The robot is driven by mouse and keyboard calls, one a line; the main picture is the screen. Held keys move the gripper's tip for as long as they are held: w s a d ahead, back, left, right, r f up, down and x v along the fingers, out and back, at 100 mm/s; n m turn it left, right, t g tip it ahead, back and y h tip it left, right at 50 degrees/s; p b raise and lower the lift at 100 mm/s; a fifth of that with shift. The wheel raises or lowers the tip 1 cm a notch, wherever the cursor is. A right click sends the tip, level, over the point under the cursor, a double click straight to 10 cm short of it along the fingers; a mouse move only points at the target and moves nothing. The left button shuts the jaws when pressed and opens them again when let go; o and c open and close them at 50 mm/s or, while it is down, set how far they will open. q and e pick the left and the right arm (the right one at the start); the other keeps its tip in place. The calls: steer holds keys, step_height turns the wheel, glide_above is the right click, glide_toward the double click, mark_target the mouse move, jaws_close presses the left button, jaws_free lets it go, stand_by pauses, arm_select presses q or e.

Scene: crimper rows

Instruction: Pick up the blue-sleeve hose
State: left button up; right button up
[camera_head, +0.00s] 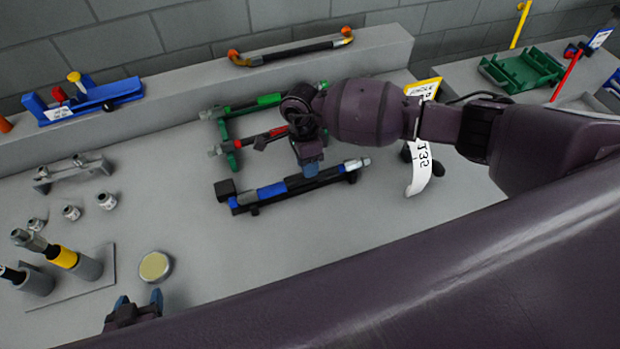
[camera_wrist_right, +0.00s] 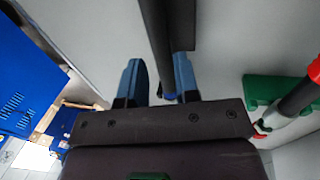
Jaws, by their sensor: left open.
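The blue-sleeve hose (camera_head: 272,190) lies across a low black rack in the middle of the bench, with blue bands on its black body and a metal fitting at its right end. My right gripper (camera_head: 309,170) is over it, right of its middle, and hides part of it. In the right wrist view, the dark hose (camera_wrist_right: 158,40) runs between the two fingers of the open right gripper (camera_wrist_right: 160,85), with a visible gap on the left finger's side. Contact on the other side is unclear. My left gripper (camera_head: 136,308) is open and empty at the lower left, far from the hose.
Red-banded (camera_head: 250,140) and green-banded (camera_head: 265,101) hoses lie on a green rack just behind. A white hanging tag (camera_head: 420,170) is at the right. A round tin (camera_head: 155,267) and upright hoses in holders (camera_head: 75,261) stand at the left. Bare bench lies in front.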

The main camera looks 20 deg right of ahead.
steer(key=b+x, duration=0.1)
steer(key=x, duration=0.3)
steer(key=shift+d, duration=0.15)
steer(key=shift+w+r, duration=0.1)
jaws_close()
steer(key=shift+r, duration=0.1)
